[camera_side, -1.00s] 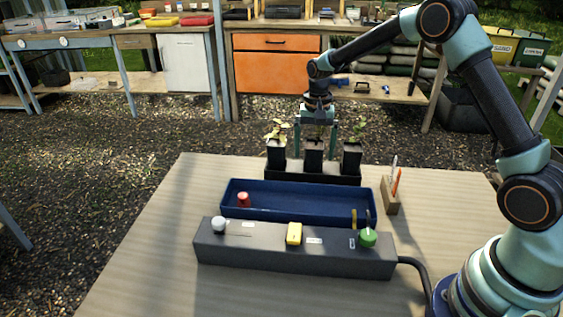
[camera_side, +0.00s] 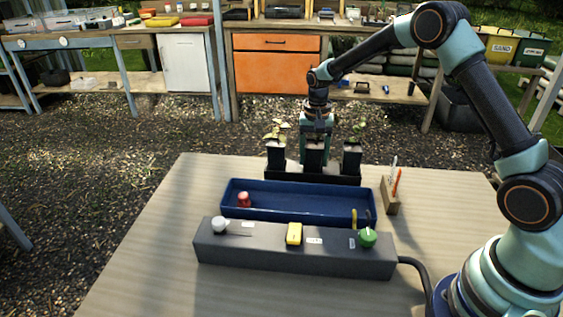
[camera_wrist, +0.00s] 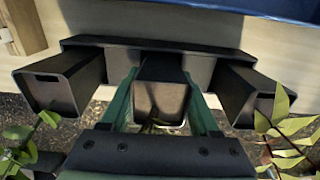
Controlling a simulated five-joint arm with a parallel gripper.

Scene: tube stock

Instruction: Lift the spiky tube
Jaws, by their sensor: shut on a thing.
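Three black square tubes stand in a row in a black rack (camera_side: 340,178). The middle tube (camera_side: 314,158) has my gripper (camera_side: 316,140) at its top, and the gripper hides its plant in the side view. In the wrist view, my gripper's two green fingers (camera_wrist: 160,110) press on either side of this middle tube (camera_wrist: 160,70); a few thin dark leaves show at its mouth. The left tube (camera_side: 276,156) holds a broad-leaved plant, and the right tube (camera_side: 352,160) a small green plant. The middle tube's base looks to be still in the rack.
A long blue tray (camera_side: 290,203) with a red knob-like piece (camera_side: 243,200) lies in front of the rack. A grey control box (camera_side: 270,255) stands nearer, and a wooden pen block (camera_side: 390,195) is at right. The table's left side is clear.

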